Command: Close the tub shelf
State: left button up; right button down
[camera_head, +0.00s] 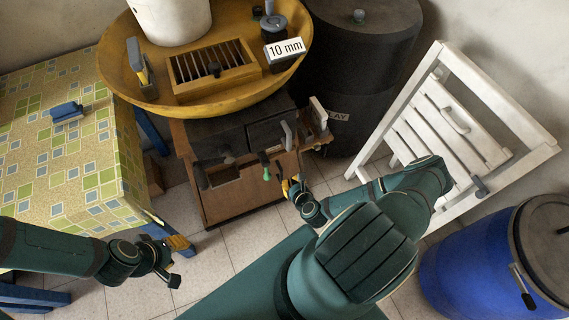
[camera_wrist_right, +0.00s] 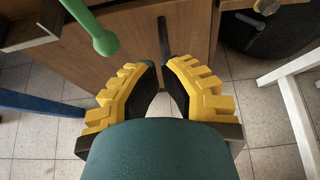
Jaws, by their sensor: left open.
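The tub shelf is the brown wooden cabinet (camera_head: 235,195) under the wide yellow tub (camera_head: 125,85); its front also fills the top of the right wrist view (camera_wrist_right: 130,50). Its upper part shows dark open compartments. A green handle (camera_head: 266,168) sticks out at its front; it is also in the right wrist view (camera_wrist_right: 98,32). My right gripper (camera_head: 291,186) is at the cabinet's right front. In the right wrist view its fingertips (camera_wrist_right: 160,68) are close together near a dark handle (camera_wrist_right: 163,38); contact is unclear. My left gripper (camera_head: 178,262) is open and empty beside the table leg.
A table with a patterned cloth (camera_head: 60,150) stands at the left, with a blue object (camera_head: 68,112) on it. A white folding chair (camera_head: 450,130), a black barrel (camera_head: 365,65) and a blue barrel (camera_head: 475,250) are at the right. Tiled floor (camera_head: 235,240) is clear before the cabinet.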

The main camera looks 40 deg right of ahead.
jog(key=b, duration=0.2)
send_near(276, 160)
jog(key=w+f, duration=0.2)
jog(key=f, duration=0.1)
jog(key=shift+w+f, duration=0.25)
jog(key=shift+f, duration=0.1)
jog(key=shift+w+d+r, duration=0.1)
jog(key=shift+w+d, duration=0.1)
jog(key=shift+w, duration=0.4)
jog(key=shift+w+d, duration=0.2)
jog(key=shift+w, duration=0.35)
pick_arm(q)
jog(key=shift+w+a+f, duration=0.1)
jog(key=shift+w+f, duration=0.05)
jog(key=shift+f, duration=0.45)
jog(key=shift+w+f, duration=0.1)
jog(key=shift+f, duration=0.5)
pick_arm(e)
jog(key=shift+w+d, duration=0.15)
jog(key=shift+w, duration=0.5)
